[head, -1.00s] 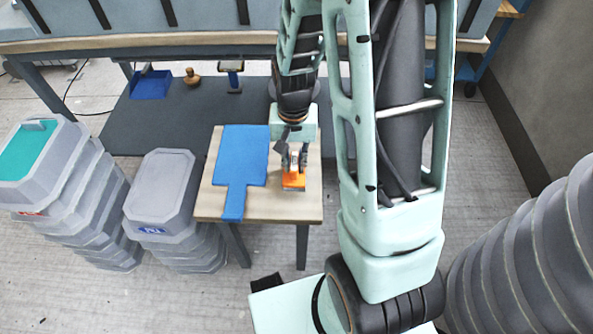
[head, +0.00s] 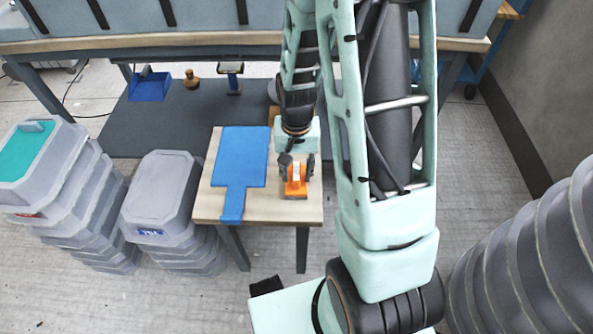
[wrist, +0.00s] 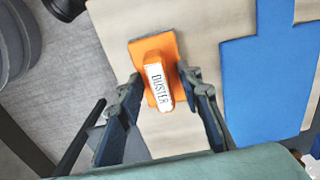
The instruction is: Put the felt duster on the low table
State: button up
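The felt duster (head: 296,191) is orange with a pale block on top. It appears to rest on the wooden top of the low table (head: 268,209), right of the blue shape. In the wrist view the duster (wrist: 155,48) shows its white "DUSTER" label, and bare tabletop (wrist: 205,20) lies around it. My gripper (head: 297,170) is just above the duster. In the wrist view my gripper (wrist: 160,78) is open, with one finger on each side of the labelled block and small gaps showing.
A flat blue paddle-shaped piece (head: 240,158) covers the table's left part. Grey stacked tubs (head: 160,190) stand to the left, one stack with a teal top (head: 25,152). A ribbed grey stack (head: 530,260) stands at right. A long workbench (head: 130,42) runs behind.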

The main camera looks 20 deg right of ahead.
aim_at(297, 170)
jog(key=shift+r, duration=0.1)
notch_tip(297, 170, up, 12)
jog(key=p, duration=0.3)
jog(key=shift+r, duration=0.1)
dwell(0.5)
